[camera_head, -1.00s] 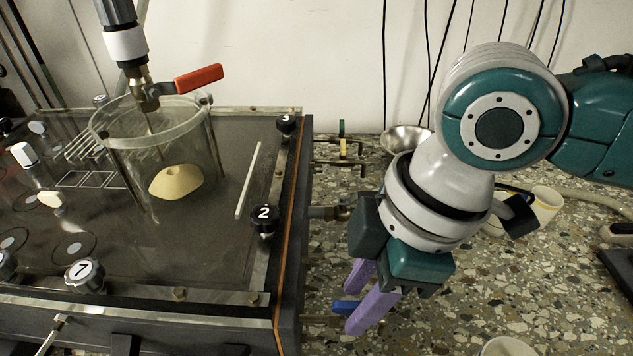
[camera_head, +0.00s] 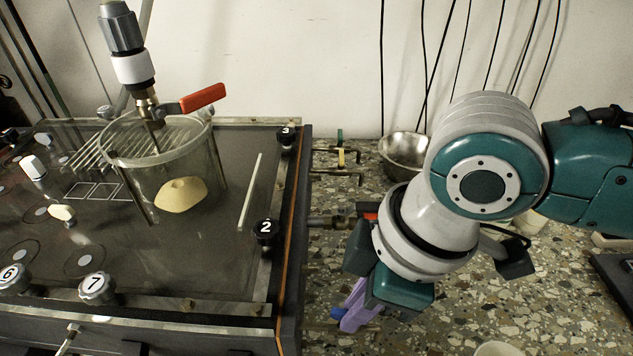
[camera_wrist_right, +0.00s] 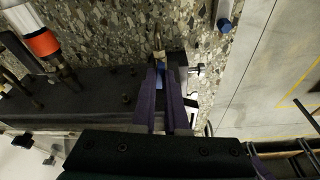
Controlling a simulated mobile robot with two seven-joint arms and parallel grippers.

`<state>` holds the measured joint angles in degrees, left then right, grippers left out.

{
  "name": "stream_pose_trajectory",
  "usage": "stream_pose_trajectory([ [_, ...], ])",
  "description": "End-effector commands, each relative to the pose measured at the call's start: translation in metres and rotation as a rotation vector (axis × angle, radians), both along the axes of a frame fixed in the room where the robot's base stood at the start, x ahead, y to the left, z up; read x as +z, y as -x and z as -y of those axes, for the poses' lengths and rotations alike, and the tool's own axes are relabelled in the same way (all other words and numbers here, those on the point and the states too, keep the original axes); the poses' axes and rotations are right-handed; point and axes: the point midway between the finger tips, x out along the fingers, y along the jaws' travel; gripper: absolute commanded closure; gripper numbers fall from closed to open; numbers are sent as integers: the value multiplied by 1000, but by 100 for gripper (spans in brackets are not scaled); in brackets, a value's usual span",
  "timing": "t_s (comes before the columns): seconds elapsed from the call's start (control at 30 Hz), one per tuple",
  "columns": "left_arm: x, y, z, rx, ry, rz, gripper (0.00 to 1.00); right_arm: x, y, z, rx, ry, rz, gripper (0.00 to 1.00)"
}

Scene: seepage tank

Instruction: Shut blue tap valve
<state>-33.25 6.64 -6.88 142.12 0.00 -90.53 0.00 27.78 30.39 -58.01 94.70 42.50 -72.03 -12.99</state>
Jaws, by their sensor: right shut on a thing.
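The blue tap valve (camera_head: 338,312) shows only as a small blue piece at the tank's right side, low in the head view. My right gripper (camera_head: 357,312) points down over it, and its purple fingers hide most of it. In the right wrist view, a blue piece (camera_wrist_right: 161,76) sits between the two purple fingers of the gripper (camera_wrist_right: 164,72), which are shut on it. The exact angle of the handle cannot be told. My left gripper is not in view.
The tank (camera_head: 287,240) stands on the left, with a red-handled tap (camera_head: 203,97) above its glass cylinder. A pipe (camera_head: 330,222) sticks out beside my right wrist. A metal bowl (camera_head: 402,150) is behind. Another blue part (camera_wrist_right: 224,24) shows in the wrist view. Speckled floor lies right.

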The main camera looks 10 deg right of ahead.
Motion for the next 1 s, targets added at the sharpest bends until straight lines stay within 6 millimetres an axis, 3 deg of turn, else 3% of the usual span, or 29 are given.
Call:
stream_pose_trajectory([
  [0.1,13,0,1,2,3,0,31,3,1,-1,-69,-2,-3,100],
  [0.57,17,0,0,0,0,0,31,2,1,-1,-125,-2,-1,100],
  [0.8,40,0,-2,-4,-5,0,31,5,3,-3,-292,-3,-2,100],
  [1.0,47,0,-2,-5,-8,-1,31,2,3,-2,-402,-1,-2,100],
])
